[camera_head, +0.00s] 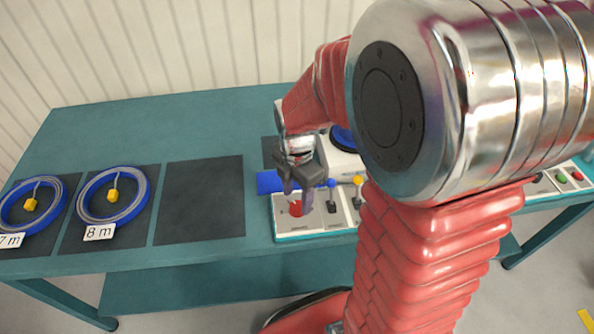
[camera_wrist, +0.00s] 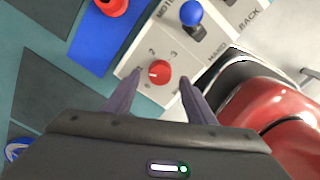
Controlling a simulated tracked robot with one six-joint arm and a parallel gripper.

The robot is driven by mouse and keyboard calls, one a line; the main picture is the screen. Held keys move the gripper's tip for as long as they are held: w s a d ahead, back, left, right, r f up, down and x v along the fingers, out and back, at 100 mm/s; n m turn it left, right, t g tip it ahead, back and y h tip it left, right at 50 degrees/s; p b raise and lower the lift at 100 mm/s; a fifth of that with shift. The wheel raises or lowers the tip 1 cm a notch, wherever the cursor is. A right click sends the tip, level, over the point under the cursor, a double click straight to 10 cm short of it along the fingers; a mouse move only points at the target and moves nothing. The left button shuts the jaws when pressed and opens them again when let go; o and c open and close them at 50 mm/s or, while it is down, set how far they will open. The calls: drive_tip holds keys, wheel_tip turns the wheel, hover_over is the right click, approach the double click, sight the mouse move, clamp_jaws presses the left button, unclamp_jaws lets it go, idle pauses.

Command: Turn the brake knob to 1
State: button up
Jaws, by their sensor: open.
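The red brake knob (camera_wrist: 160,73) sits on a light panel in the wrist view, with digits 2 and 3 printed above it and a digit, perhaps 0, at its lower left. A white mark shows on the knob's left side; the finger covers part of the scale there, so I cannot read which number it points to. My gripper (camera_wrist: 160,80) is open, with one finger on either side of the knob and gaps visible between. The head view shows the knob (camera_head: 296,209) under my gripper (camera_head: 298,197), partly hidden.
Beside the knob stand a blue-topped lever (camera_wrist: 191,14) and a yellow-topped lever (camera_head: 358,181). Cable reels (camera_head: 113,195) rest on dark mats at left; one mat (camera_head: 201,198) is bare.

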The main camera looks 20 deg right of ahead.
sight(297, 205)
wheel_tip(297, 205, up, 11)
drive_tip(key=shift+f, duration=0.2)
idle(0.6)
drive_tip(key=s+a+r+m+t, duration=0.2)
drive_tip(key=s+r+m, duration=0.2)
drive_tip(key=m, duration=0.6)
drive_tip(key=s+a+r+m+t, duration=0.2)
drive_tip(key=s+m, duration=0.5)
drive_tip(key=m, duration=0.4)
drive_tip(key=shift+r+t, duration=0.8)
drive_tip(key=shift+r, duration=0.1)
